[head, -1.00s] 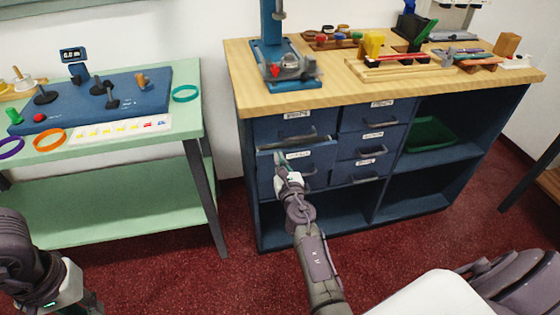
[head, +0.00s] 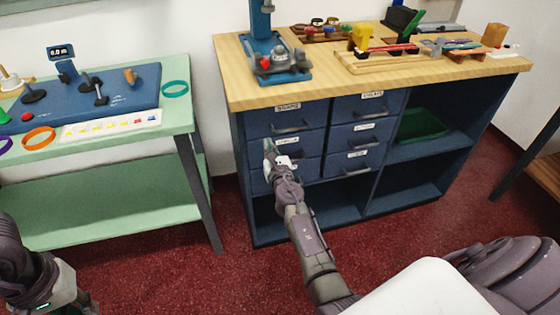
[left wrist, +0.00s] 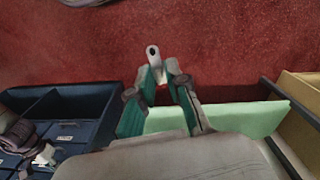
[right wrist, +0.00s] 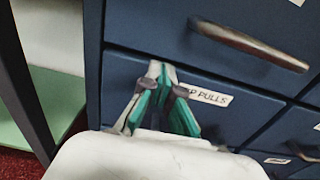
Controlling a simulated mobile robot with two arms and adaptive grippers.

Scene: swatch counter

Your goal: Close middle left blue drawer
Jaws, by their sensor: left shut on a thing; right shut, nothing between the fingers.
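The blue cabinet's middle left drawer (head: 312,144) has its front level with the neighbouring fronts, as far as I can see. In the right wrist view its front (right wrist: 245,118) bears a white label ending in "PULLS"; its handle is hidden behind my gripper. My right gripper (head: 267,148) is shut and empty, its fingertips (right wrist: 160,72) against or very near the drawer front, left of the label. My left gripper (left wrist: 165,78) is away from the cabinet, shut on a small grey piece with a dark hole (left wrist: 153,52). What that piece is I cannot tell.
The top left drawer (head: 262,122) and the right column's drawers look shut. A wooden top (head: 240,85) with tools covers the cabinet. A green tray (head: 420,125) sits on a right shelf. A light green table (head: 185,118) stands left. Red floor lies in front.

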